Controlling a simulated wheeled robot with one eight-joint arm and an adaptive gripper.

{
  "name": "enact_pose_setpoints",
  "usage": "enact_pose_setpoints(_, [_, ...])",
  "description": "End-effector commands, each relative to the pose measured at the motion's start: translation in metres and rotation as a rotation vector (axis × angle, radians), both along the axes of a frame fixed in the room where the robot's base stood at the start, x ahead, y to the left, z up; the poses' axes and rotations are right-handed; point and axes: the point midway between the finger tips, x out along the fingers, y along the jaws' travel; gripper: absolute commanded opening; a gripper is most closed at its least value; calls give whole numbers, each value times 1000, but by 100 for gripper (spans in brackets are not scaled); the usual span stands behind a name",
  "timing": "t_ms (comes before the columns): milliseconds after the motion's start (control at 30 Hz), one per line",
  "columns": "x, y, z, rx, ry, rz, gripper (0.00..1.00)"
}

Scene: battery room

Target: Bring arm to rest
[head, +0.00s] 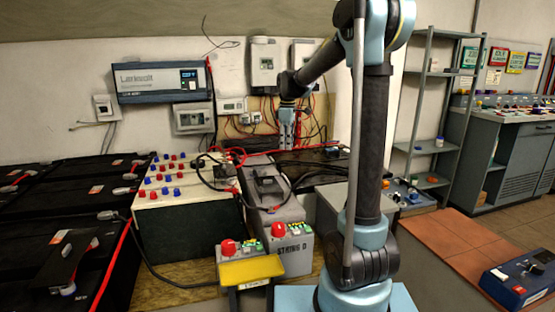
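My arm rises at the right of centre in the head view, bends at the top and reaches back to the left. My gripper (287,138) hangs pointing down in front of the wall wiring, above the back of the battery bench. It is small and far off, and its fingers cannot be made out clearly. I see nothing plainly held in it.
A white box with red and blue knobs (170,198) and a grey STRING D unit (292,229) stand below. Black batteries (55,212) fill the left. Red and black cables lie around. A grey shelf (431,102) and control desk (507,154) stand right.

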Motion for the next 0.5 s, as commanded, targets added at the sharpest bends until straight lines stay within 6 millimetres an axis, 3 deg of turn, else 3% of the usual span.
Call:
enact_pose_setpoints(267, [-75, -45, 7, 18, -21, -228, 18])
enact_pose_setpoints(500, [-139, -77, 1, 36, -37, -425, 18])
